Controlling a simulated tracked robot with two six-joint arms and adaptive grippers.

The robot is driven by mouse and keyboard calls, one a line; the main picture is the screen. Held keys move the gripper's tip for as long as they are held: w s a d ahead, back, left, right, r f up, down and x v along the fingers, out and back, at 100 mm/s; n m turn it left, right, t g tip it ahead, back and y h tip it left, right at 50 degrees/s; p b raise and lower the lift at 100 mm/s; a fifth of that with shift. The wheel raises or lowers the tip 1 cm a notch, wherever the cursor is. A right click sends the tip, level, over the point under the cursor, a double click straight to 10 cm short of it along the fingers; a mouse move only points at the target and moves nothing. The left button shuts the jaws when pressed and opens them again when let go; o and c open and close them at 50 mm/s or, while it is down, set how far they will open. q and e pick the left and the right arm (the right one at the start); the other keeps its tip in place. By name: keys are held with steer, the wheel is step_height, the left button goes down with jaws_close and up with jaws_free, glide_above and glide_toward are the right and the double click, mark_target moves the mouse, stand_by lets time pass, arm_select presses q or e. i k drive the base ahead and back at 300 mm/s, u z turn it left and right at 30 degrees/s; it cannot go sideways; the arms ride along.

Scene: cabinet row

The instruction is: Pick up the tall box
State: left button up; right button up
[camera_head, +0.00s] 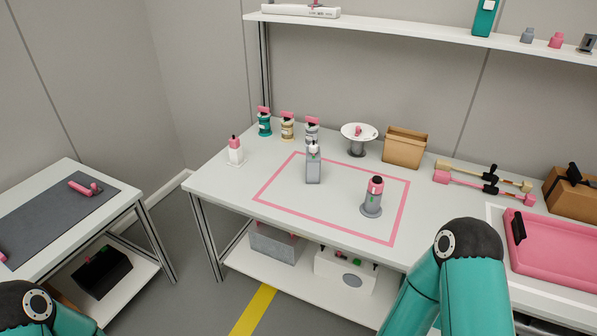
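A tall grey box (313,171) stands upright inside the pink outlined square on the white table (215,185). A white and dark part with a small green mark shows at its top. I take this as the tall box. A grey cylinder with a pink and black top (373,198) stands to its right, inside the same square and apart from it. Only teal links of my two arms show, at the bottom left and bottom right. Both grippers are outside the view.
Several small bottles (287,127) stand behind the box. A round white stand (357,137), a brown carton (404,146), pink and tan bars (484,180) and a pink tray (560,255) are farther right. A shelf (420,34) hangs above. The square's front left is clear.

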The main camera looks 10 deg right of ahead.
mark_target(312, 163)
steer(key=z, duration=0.15)
steer(key=i, duration=0.9)
steer(key=u, duration=0.05)
